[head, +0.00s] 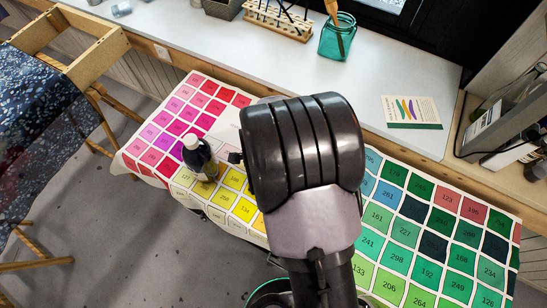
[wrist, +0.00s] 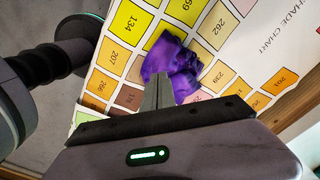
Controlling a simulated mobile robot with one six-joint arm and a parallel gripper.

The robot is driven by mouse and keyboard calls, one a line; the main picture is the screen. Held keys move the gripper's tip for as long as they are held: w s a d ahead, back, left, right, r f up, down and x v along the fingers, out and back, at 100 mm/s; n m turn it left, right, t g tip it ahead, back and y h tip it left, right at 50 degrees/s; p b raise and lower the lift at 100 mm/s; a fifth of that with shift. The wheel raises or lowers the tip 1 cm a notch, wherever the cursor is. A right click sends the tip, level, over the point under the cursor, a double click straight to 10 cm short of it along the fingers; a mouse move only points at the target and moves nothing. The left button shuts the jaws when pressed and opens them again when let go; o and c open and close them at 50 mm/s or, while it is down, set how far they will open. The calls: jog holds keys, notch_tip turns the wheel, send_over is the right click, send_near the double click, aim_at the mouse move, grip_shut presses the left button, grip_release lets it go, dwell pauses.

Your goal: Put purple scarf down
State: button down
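The purple scarf (wrist: 175,62) is a small crumpled bundle in the wrist view, at the tips of my gripper (wrist: 160,82). The two fingers are close together and appear shut on the near edge of the scarf. The shade chart (wrist: 240,75), with numbered colour squares, lies behind and below it. I cannot tell whether the scarf touches the chart. In the head view my arm hides the scarf and most of the gripper, over the middle of the chart (head: 262,97).
A dark bottle with a white cap (head: 200,158) stands on the chart, left of my arm. Behind are a white worktop (head: 200,35), a teal jar (head: 337,38), a wooden rack (head: 278,20) and a leaflet (head: 411,111). A wooden frame (head: 98,58) stands at left. Chart squares at right are clear.

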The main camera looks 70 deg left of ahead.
jog(key=a+f, duration=0.2)
jog(key=f, duration=0.1)
jog(key=shift+s+f, duration=0.1)
jog(key=shift+s, duration=0.05)
jog(key=shift+f, duration=0.15)
notch_tip(320, 180, down, 4)
jog(key=b, duration=0.4)
jog(key=shift+f, duration=0.15)
